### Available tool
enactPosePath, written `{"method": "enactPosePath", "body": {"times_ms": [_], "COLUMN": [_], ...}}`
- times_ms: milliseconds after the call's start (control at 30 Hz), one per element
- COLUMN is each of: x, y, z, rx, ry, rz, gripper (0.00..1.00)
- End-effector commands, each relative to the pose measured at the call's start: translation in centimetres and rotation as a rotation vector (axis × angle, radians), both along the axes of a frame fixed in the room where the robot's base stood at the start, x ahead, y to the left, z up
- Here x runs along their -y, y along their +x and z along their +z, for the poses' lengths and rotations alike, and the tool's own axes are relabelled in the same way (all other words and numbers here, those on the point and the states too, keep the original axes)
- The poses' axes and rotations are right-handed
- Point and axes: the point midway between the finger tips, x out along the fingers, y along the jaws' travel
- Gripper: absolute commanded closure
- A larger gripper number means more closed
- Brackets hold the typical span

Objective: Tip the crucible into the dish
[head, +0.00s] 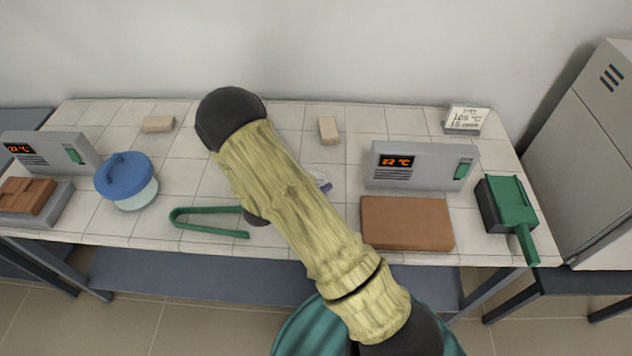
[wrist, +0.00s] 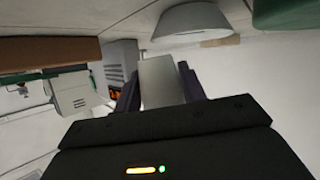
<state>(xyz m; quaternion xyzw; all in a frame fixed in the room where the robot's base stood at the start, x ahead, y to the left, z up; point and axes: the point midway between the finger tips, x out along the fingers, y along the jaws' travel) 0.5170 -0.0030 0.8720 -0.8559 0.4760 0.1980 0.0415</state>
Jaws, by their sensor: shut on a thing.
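In the wrist view, my gripper (wrist: 158,82) is shut on a pale grey crucible (wrist: 161,80) between its dark purple fingers. The scene appears upside down in this view, so my wrist is rolled over. A pale dish (wrist: 194,30) shows just beyond the crucible, apart from it in the picture. The crucible's opening and anything inside the crucible or dish cannot be made out.
A blue-lidded jar (head: 126,180) and green tongs (head: 205,232) stand left of my arm on the tiled bench (head: 270,249). A small block (head: 329,130) lies behind.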

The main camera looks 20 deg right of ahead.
Motion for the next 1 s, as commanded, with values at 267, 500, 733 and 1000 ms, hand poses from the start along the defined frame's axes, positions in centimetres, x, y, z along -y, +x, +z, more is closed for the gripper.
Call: {"method": "enactPosePath", "body": {"times_ms": [267, 500, 733, 1000], "x": [-0.02, -0.03, -0.05, -0.05], "y": [-0.06, -0.20, -0.29, -0.30], "z": [0.15, 0.19, 0.13, 0.03], "rx": [-0.026, -0.074, -0.115, -0.117], "ry": [-0.017, -0.048, -0.074, -0.076], "rz": [0.002, 0.001, 0.000, 0.000], "gripper": [0.83, 0.83, 0.83, 0.83]}}
